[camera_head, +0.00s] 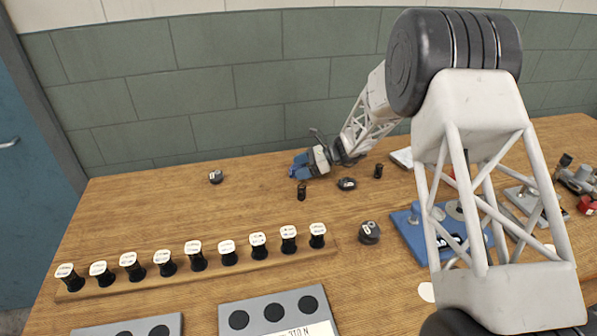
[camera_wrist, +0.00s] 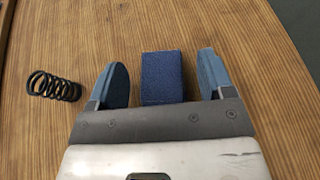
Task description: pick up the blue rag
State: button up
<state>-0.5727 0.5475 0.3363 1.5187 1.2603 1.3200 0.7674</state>
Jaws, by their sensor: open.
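The blue rag (camera_wrist: 163,78) is a dark blue rectangular folded cloth lying on the wooden table in the wrist view. My gripper (camera_wrist: 163,80) is open, with one blue-grey finger on each side of the rag. A gap shows between the rag and each finger, so they look apart. How far the fingertips are above the table I cannot tell. In the head view my gripper (camera_head: 299,167) is at the back of the table near the wall. There the rag is hard to tell apart from the blue fingers.
A black spring (camera_wrist: 54,87) lies left of my gripper in the wrist view. In the head view, small dark parts (camera_head: 302,192) stand nearby. A wooden rack (camera_head: 210,274) with several black spools crosses the front. A blue-based fixture (camera_head: 408,235) stands to the right. The back left is mostly clear.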

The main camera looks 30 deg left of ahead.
aim_at(301, 167)
jog(key=c, duration=1)
notch_tip(301, 167, up, 10)
dwell(0.4)
dwell(0.5)
